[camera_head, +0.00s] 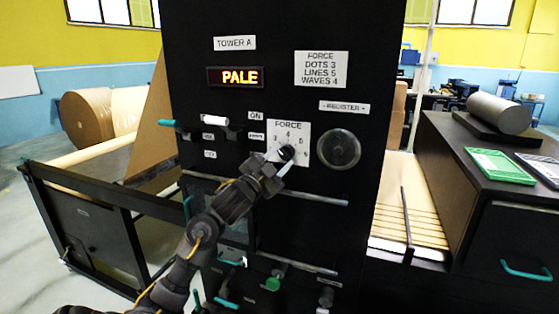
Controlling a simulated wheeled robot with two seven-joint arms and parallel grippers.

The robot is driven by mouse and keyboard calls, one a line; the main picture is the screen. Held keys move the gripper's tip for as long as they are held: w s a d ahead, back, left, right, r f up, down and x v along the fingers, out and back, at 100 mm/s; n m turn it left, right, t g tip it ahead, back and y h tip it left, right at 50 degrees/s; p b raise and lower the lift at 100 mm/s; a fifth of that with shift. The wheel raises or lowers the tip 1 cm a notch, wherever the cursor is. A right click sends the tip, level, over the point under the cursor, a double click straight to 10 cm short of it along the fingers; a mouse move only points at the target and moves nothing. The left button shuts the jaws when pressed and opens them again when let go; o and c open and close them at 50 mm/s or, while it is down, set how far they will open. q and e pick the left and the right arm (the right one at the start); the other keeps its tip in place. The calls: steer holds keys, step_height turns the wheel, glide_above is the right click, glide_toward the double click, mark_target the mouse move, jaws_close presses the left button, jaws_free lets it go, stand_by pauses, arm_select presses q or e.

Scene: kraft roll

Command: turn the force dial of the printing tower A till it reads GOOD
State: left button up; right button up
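Tower A is a tall black panel with a "TOWER A" label (234,43). Its lit display (235,77) reads PALE in orange. The force dial (287,152) is a small dark knob on a white scale plate (289,130) marked FORCE, with 4 at the top. My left gripper (281,160) is at the dial, its two pale fingertips on the lower left and lower right of the knob. Whether they press on it is unclear. The gripper hides part of the knob and the lower scale. My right gripper is not in view.
A note (321,69) reads FORCE, DOTS 3, LINES 5, WAVES 4. A round register knob (339,149) sits right of the dial. A white-handled lever (215,121) is at the left, and a horizontal bar (310,197) runs below. A dark cabinet (440,150) stands at the right.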

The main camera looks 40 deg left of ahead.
arm_select(q)
steer(key=shift+c, duration=1)
steer(key=shift+r+m, duration=0.1)
steer(key=shift+m, duration=0.4)
steer(key=m+h+p, duration=0.1)
steer(key=m, duration=0.1)
steer(key=m+g+p, duration=0.1)
steer(key=m, duration=0.1)
steer(key=shift+a+r+h, duration=0.1)
steer(key=shift+r+h, duration=0.05)
steer(key=shift+h, duration=0.25)
steer(key=m+g+p, duration=0.1)
steer(key=m, duration=0.3)
steer(key=shift+r+g, duration=0.1)
steer(key=shift+g, duration=0.3)
steer(key=shift+m, duration=0.3)
